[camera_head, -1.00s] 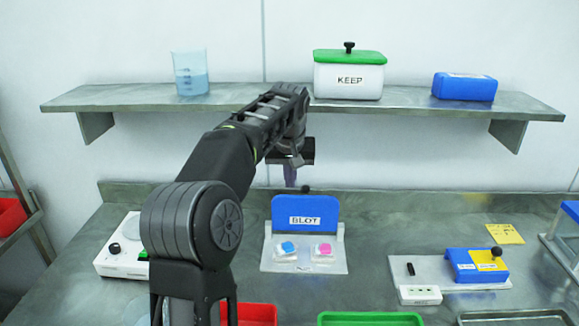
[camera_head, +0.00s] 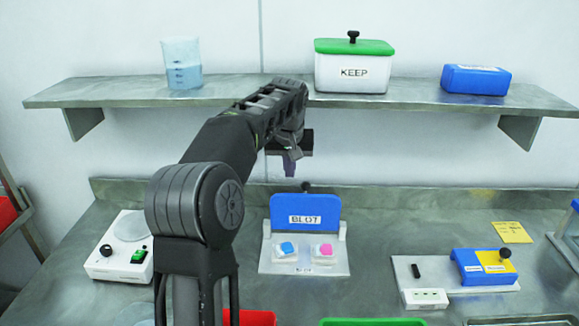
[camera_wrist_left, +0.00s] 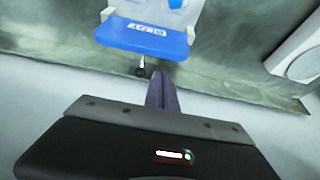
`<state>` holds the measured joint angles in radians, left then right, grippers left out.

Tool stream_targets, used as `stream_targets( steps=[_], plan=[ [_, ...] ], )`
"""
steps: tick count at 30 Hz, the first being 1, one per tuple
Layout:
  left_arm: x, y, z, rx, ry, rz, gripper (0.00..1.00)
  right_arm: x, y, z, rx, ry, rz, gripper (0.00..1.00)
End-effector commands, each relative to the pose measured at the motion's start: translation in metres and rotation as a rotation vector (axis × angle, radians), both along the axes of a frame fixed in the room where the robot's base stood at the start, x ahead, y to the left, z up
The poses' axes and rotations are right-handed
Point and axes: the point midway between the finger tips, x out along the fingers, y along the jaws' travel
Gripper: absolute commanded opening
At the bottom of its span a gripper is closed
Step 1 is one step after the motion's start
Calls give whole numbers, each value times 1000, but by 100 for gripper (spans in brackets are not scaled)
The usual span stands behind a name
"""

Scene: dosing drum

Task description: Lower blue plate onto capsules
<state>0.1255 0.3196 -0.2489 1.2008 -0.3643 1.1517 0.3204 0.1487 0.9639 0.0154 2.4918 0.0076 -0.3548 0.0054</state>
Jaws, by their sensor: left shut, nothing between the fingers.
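The blue plate (camera_head: 305,213) marked BLOT stands upright at the back of a pale base (camera_head: 318,264), with a black knob (camera_head: 306,187) at its top edge. Two capsules lie flat on the base in front of it, one with a blue mark (camera_head: 286,250) and one with a pink mark (camera_head: 324,251). My left gripper (camera_head: 289,168) points down above and behind the plate, shut and empty, apart from the knob. In the left wrist view the closed fingers (camera_wrist_left: 161,92) are close to the knob (camera_wrist_left: 141,73) and the blue plate (camera_wrist_left: 143,37). My right gripper is not in view.
A shelf (camera_head: 230,88) overhangs the back with a beaker (camera_head: 182,64), a KEEP box (camera_head: 352,67) and a blue box (camera_head: 476,79). A white device (camera_head: 117,258) stands left, a blue and yellow fixture (camera_head: 483,267) right. Red and green trays line the front.

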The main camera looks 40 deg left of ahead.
Motion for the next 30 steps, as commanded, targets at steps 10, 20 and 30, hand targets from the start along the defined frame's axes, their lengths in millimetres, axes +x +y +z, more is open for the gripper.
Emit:
stream_targets(
  steps=[10, 20, 30],
  plan=[
    [16, 13, -53, 0, 4, 1, 0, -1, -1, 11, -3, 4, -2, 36],
    [21, 17, -69, 1, 1, 0, 0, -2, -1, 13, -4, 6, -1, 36],
    [20, 18, -70, 4, -4, 1, 0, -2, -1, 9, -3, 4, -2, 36]
  ],
)
